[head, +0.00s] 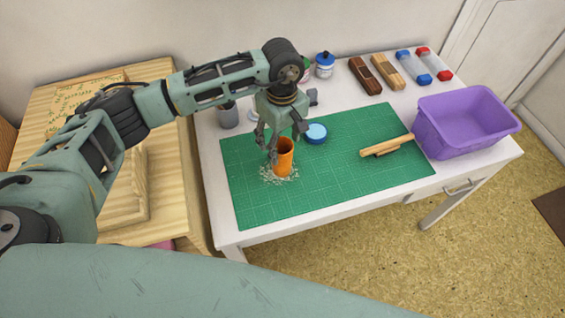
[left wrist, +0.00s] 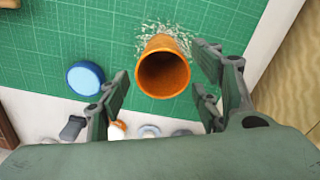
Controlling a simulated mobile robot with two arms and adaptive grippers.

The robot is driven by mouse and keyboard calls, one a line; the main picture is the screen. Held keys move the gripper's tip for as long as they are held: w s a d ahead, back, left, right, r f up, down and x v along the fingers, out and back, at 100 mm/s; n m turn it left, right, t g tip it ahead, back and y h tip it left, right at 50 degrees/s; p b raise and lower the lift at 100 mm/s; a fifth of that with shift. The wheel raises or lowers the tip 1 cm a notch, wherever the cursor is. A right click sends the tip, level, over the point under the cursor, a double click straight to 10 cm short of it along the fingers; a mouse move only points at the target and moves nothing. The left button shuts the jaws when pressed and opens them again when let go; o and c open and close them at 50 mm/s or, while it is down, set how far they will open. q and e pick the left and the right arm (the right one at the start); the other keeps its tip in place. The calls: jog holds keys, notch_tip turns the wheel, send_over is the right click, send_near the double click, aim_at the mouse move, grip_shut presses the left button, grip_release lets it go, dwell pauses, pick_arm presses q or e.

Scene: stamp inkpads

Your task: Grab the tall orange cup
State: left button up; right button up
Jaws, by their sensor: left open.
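The tall orange cup (head: 283,158) stands upright on the green cutting mat (head: 340,182), with pale shavings scattered around its base. In the left wrist view the cup (left wrist: 163,74) shows its open rim, ahead of and between the fingers. My left gripper (head: 286,142) is open and points down at the cup from above and behind it. In the left wrist view my left gripper (left wrist: 163,92) has its fingers spread on either side of the cup's rim, with visible space at both sides. My right gripper is not in view.
A blue round lid or pad (head: 315,133) sits close to the cup. A wooden-handled tool (head: 388,145) lies on the mat's right side. A purple bin (head: 462,135) stands at the table's right. Bottles, wooden blocks and stamp-like items line the back. The mat's front is clear.

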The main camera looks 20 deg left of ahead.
pick_arm(q)
jog(key=shift+f, duration=1.05)
jog(key=f+p, duration=0.1)
jog(key=f, duration=0.2)
jog(key=f+p, duration=0.1)
jog(key=f, duration=0.2)
jog(key=shift+s+d+f, duration=0.1)
jog(key=shift+d+f, duration=0.05)
jog(key=shift+d, duration=0.05)
jog(key=shift+f, duration=0.25)
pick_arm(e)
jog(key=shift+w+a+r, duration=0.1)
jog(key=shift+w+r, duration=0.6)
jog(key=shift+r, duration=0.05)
pick_arm(q)
jog(key=shift+c, duration=0.4)
jog(key=c, duration=1.1)
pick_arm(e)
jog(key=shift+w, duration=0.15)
pick_arm(q)
jog(key=shift+o, duration=0.2)
